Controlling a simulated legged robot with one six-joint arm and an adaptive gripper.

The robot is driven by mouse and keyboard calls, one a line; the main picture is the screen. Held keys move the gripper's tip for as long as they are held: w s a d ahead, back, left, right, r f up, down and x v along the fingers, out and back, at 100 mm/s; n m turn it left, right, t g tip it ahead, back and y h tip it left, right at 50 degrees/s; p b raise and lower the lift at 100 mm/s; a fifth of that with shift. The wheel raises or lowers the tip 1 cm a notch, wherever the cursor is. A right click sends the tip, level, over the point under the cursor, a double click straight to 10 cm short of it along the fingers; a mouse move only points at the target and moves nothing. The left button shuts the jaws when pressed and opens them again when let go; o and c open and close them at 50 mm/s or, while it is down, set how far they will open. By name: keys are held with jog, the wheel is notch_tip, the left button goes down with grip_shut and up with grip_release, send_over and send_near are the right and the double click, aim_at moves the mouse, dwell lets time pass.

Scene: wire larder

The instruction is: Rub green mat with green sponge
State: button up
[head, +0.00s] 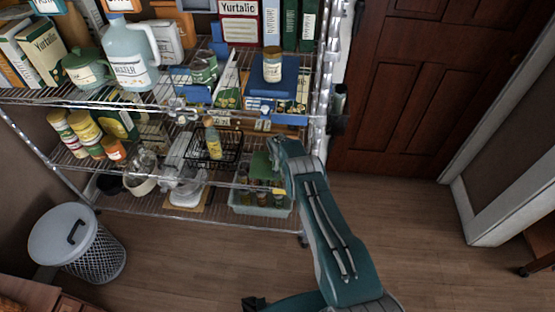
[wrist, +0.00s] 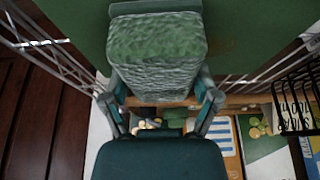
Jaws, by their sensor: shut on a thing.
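A green sponge (wrist: 157,50) with a rough, mottled face is held between the two fingers of my gripper (wrist: 160,88) in the wrist view. The flat dark green mat (wrist: 252,32) fills the top of that view, behind the sponge. I cannot tell whether sponge and mat touch. In the head view my gripper (head: 278,148) is at the right end of the wire rack, around its lower shelves. A green patch (head: 261,166) shows just left of it; whether this is mat or sponge is unclear. My arm hides part of the shelf there.
A black wire basket (head: 216,150) with a bottle (head: 212,138) stands left of my gripper. A pale bin of jars (head: 262,206) is below. The rack's right post (head: 322,85) is close to my arm. A lidded trash bin (head: 75,245) stands at left; floor is clear right of the rack.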

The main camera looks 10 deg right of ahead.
aim_at(269, 163)
jog(key=shift+w+a, duration=0.25)
jog(key=shift+a, duration=0.5)
jog(key=shift+w+a, duration=0.25)
jog(key=shift+a, duration=0.45)
jog(key=shift+a+f, duration=0.1)
jog(key=shift+w+a, duration=0.2)
jog(key=shift+a, duration=0.5)
jog(key=shift+d, duration=0.1)
jog(key=shift+s+d, duration=0.15)
jog(key=shift+d, duration=0.4)
jog(key=shift+r, duration=3.05)
